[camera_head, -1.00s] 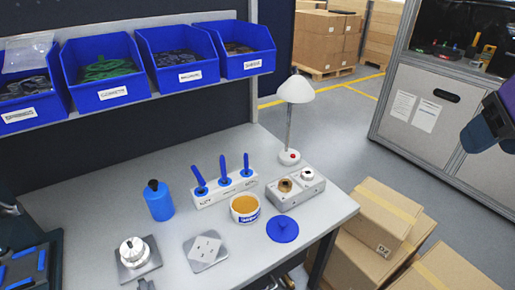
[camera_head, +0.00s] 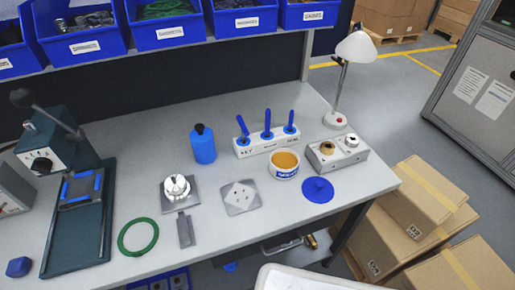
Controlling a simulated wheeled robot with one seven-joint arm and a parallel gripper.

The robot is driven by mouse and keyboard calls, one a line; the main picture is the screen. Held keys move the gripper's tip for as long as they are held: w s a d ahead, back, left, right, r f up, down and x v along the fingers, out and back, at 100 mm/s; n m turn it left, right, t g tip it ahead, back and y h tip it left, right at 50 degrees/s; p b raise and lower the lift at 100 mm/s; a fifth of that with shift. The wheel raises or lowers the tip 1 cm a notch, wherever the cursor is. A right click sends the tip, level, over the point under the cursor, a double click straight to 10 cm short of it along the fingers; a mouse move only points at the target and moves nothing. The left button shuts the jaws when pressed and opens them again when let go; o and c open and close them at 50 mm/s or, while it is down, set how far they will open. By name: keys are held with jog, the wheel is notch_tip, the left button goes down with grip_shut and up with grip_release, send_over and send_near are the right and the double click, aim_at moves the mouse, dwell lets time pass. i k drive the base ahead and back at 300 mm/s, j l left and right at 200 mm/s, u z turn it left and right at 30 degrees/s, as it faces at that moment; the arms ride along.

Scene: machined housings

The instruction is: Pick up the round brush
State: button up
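Three blue-handled tools stand upright in a white block (camera_head: 267,146) on the workbench (camera_head: 110,185), right of centre. They are the left tool (camera_head: 242,126), the middle tool (camera_head: 267,120) and the right tool (camera_head: 291,120). Their lower ends are hidden in the block or too small to make out, so I cannot tell which one is the round brush. My gripper is not in view.
A blue bottle (camera_head: 203,148) stands left of the block. In front are a tub of orange-brown paste (camera_head: 285,165), a blue disc (camera_head: 318,189) and a grey fixture (camera_head: 338,154). A white lamp (camera_head: 356,47) stands behind right. Blue bins (camera_head: 165,25) hang above the bench.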

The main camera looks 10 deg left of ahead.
aim_at(268, 112)
jog(key=i+j+u, duration=0.15)
jog(key=u, duration=0.2)
jog(key=i+j+u, duration=0.15)
jog(key=u, duration=0.25)
